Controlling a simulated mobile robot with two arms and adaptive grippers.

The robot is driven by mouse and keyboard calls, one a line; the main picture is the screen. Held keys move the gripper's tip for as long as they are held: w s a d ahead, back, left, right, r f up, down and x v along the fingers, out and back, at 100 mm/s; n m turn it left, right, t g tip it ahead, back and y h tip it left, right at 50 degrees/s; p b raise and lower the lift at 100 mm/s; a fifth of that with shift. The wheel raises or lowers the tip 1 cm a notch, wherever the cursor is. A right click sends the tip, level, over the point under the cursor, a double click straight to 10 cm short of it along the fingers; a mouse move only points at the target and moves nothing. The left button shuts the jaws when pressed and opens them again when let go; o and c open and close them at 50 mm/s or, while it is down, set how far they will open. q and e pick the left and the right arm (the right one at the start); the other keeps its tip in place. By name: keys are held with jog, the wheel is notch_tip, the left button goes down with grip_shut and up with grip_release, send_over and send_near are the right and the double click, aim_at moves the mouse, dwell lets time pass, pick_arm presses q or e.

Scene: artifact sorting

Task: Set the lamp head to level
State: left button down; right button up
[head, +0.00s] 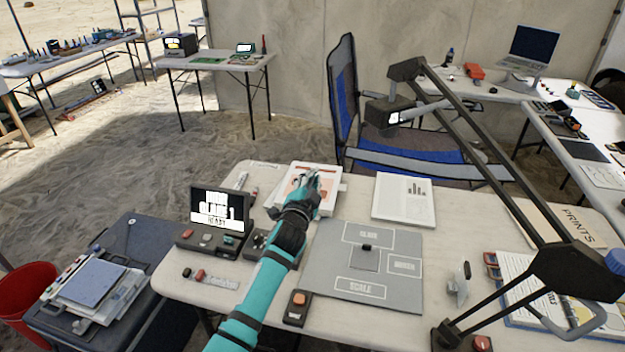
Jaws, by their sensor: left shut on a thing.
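The desk lamp has a long dark jointed arm (500,185) that rises from the table's right side and leans back to the left. Its dark box-like lamp head (383,113) hangs at the upper end, in front of the blue chair, with a grey bar sticking out to its right. The head looks slightly tilted. My left gripper (316,176) is over a white tray with an orange-marked face (298,186), well below and left of the lamp head. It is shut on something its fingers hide. My right gripper is not in view.
A grey mat (329,278) with labelled fields lies mid-table, with a white printed sheet (403,212) behind it. A small display (219,207) stands at the left. An orange-button box (297,307) is at the front. The lamp's arm crosses the right side.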

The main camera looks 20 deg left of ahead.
pick_arm(q)
jog(key=shift+a, duration=0.1)
jog(key=a+n+p, duration=0.1)
jog(key=a+r+n, duration=0.1)
jog(key=n, duration=0.1)
jog(key=shift+a+r+n+p, duration=0.2)
jog(key=shift+n+p, duration=0.1)
jog(key=shift+p, duration=0.1)
jog(key=shift+s+a+n+p, duration=0.1)
jog(key=shift+a+n+p, duration=0.35)
jog(key=shift+a+n, duration=1)
jog(key=shift+d+n, duration=0.2)
jog(key=shift+n, duration=0.15)
jog(key=c, duration=1.4)
grip_release()
jog(key=shift+s, duration=0.1)
